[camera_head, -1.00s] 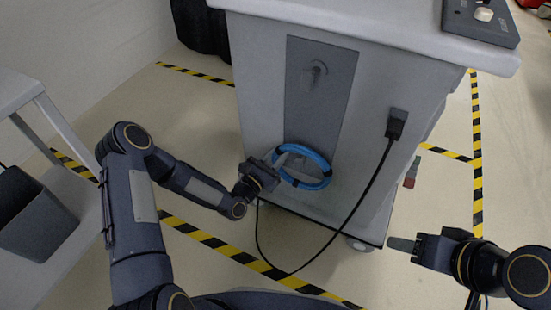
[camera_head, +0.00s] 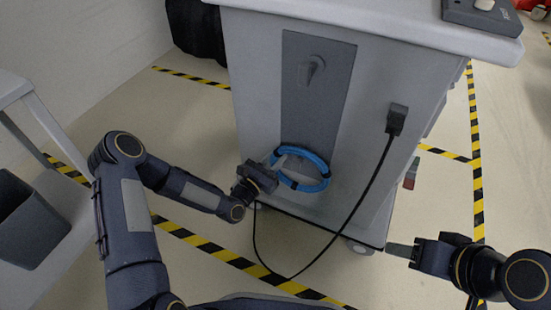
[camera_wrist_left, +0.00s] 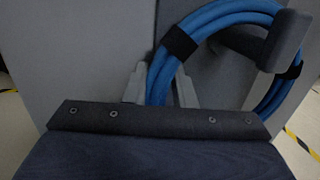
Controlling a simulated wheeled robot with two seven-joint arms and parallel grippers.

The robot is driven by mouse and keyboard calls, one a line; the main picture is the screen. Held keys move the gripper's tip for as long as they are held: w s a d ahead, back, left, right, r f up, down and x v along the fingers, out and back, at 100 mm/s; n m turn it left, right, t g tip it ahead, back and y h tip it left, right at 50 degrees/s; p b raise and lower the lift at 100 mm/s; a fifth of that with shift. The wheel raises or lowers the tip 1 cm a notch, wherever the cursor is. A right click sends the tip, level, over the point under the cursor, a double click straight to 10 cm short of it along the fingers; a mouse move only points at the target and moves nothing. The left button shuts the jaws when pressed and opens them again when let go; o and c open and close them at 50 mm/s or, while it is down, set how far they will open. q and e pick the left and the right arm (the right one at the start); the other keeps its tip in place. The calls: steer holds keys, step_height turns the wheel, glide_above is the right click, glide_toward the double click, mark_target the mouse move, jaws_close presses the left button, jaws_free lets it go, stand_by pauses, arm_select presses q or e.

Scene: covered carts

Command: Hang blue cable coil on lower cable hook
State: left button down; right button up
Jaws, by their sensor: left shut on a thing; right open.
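The blue cable coil (camera_head: 318,158) with black bands is at the lower part of the cart's grey panel. My left gripper (camera_head: 279,164) is shut on the coil's left side; in the left wrist view the coil (camera_wrist_left: 198,22) passes between its fingers (camera_wrist_left: 160,86). There, a dark lower cable hook (camera_wrist_left: 287,42) shows with its peg within the ring and its upturned tip in front of the coil's upper right. I cannot tell whether the coil rests on the peg. The upper hook (camera_head: 311,70) is empty. My right gripper (camera_head: 402,249) is open and empty, right of the cart.
The cart (camera_head: 258,110) has a black power cable (camera_head: 367,190) plugged into its front and looping down to the floor. Yellow-black tape marks the floor.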

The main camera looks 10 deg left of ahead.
arm_select(q)
steer(key=c, duration=1.1)
jaws_free()
steer(key=shift+c, duration=0.2)
